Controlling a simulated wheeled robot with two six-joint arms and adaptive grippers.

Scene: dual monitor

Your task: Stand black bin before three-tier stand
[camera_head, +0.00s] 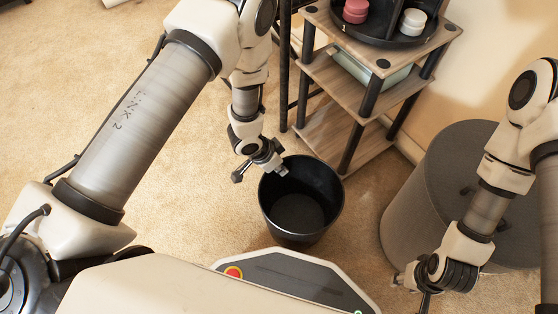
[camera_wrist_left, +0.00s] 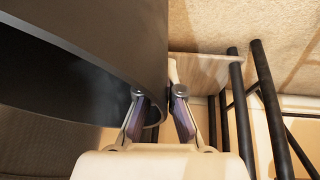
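The black bin (camera_head: 302,217) is on the carpet in the middle of the head view, its open top facing up. The three-tier stand (camera_head: 333,135) is behind it and to its right, with wooden shelves and black posts. My left gripper (camera_head: 260,174) is at the bin's left far rim, fingers spread, one over the inside and one outside. In the left wrist view, the fingers (camera_wrist_left: 160,110) straddle the bin's wall (camera_wrist_left: 100,45) with a gap between them. My right gripper (camera_head: 411,292) is low at the right, apart from the bin, fingers spread and empty.
A grey cylindrical stool or pouf (camera_head: 440,190) stands right of the bin, close to my right arm. A black tray (camera_head: 375,27) with small pink and white items is on the stand's top. Open carpet (camera_head: 190,190) lies left of the bin.

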